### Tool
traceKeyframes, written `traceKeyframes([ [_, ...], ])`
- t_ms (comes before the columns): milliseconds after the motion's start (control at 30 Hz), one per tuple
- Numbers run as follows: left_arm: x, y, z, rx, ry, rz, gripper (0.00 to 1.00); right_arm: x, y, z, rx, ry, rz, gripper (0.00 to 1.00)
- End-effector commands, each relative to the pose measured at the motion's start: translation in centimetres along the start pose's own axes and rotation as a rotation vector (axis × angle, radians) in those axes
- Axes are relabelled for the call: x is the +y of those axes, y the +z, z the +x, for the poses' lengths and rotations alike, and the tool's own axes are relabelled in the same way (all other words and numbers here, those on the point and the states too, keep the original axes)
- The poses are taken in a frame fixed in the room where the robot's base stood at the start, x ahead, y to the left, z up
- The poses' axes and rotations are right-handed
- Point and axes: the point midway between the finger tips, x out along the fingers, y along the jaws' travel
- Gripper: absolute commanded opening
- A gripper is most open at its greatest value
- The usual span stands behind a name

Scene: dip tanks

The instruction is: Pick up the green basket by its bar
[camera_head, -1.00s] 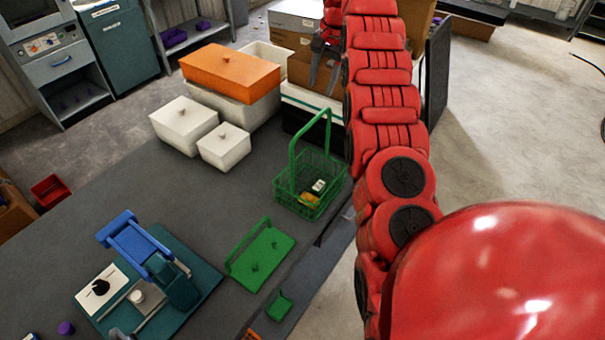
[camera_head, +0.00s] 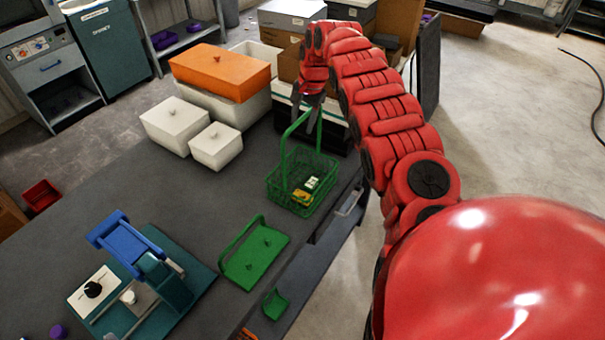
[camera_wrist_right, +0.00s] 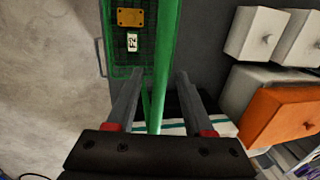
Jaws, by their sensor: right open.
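The green basket (camera_head: 284,186) stands upright on the dark bench, with its tall handle and bar (camera_head: 297,122) rising above it. It holds a yellow piece and a small white tag, which also show in the basket in the right wrist view (camera_wrist_right: 148,52). My right gripper (camera_head: 309,118) is open at the handle's top. In the right wrist view the green bar (camera_wrist_right: 164,75) runs between the two fingers (camera_wrist_right: 155,78), with space on both sides. Whether the bar is at fingertip depth is hard to tell. My left gripper is not in view.
Two white lidded boxes (camera_head: 215,146) and a white tank with an orange lid (camera_head: 220,72) stand left of the basket. A green lid-like plate with a handle (camera_head: 254,255) lies in front. A blue and teal device (camera_head: 150,265) stands front left.

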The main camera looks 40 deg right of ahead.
Motion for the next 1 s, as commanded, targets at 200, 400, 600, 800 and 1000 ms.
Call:
traceKeyframes([
  [200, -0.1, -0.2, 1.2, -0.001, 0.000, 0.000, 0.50, 0.0, 0.0, 1.8, -0.001, 0.001, 0.001, 0.52],
  [400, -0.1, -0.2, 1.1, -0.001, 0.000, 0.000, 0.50, 0.0, -0.1, 1.9, 0.001, 0.001, 0.001, 0.48],
  [600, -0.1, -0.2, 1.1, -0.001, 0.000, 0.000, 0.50, 0.0, -0.1, 1.9, 0.000, 0.001, 0.001, 0.12],
  [800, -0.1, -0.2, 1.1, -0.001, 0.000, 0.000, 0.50, 0.0, -0.1, 1.9, 0.001, 0.001, 0.001, 0.00],
  [1000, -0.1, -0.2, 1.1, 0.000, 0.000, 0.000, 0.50, 0.0, -0.1, 1.9, 0.001, 0.000, 0.001, 0.00],
])
